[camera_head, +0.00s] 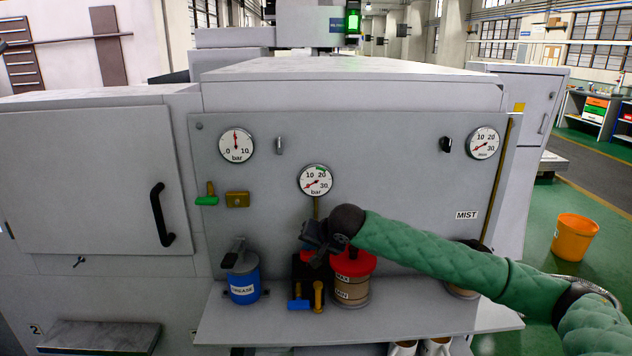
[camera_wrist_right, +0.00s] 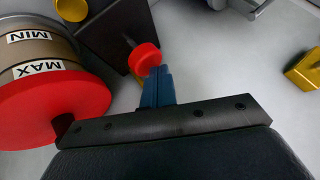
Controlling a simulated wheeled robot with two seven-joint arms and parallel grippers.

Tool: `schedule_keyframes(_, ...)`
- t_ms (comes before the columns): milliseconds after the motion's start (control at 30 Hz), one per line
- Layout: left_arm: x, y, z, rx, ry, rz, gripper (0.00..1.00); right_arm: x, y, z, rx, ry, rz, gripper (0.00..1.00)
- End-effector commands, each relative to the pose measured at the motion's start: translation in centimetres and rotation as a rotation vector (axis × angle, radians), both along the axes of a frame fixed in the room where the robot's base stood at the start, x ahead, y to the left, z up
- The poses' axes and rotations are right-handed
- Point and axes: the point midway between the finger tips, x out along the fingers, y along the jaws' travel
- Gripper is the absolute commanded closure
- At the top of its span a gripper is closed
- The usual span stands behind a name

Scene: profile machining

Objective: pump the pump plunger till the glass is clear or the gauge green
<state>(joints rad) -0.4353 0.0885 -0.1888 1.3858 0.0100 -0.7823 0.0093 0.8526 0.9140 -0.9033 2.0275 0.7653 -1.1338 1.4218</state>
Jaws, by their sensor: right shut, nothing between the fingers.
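The pump plunger's red knob (camera_wrist_right: 145,59) sits on a thin rod above a dark block (camera_wrist_right: 105,40) in the right wrist view. The brownish glass (camera_head: 352,288) with MAX and MIN labels and a red lid stands just right of the block. The middle gauge (camera_head: 315,180) has a green mark near 20; its red needle points low left. My left gripper is out of view.
A blue grease pot (camera_head: 243,280) stands left on the shelf (camera_head: 420,318). A blue-handled valve (camera_head: 298,303) and a brass fitting (camera_head: 318,297) sit at the block's front. Two more gauges (camera_head: 238,145) (camera_head: 483,142) are on the panel. My right forearm crosses the panel's right half.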

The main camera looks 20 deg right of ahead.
Motion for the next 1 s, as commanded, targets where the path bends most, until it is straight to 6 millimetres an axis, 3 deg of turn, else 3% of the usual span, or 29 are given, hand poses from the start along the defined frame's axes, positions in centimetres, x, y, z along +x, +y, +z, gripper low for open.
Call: schedule_keyframes(1000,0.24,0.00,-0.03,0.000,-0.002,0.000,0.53,-0.05,0.03,-1.16,0.000,0.002,0.001,1.00)
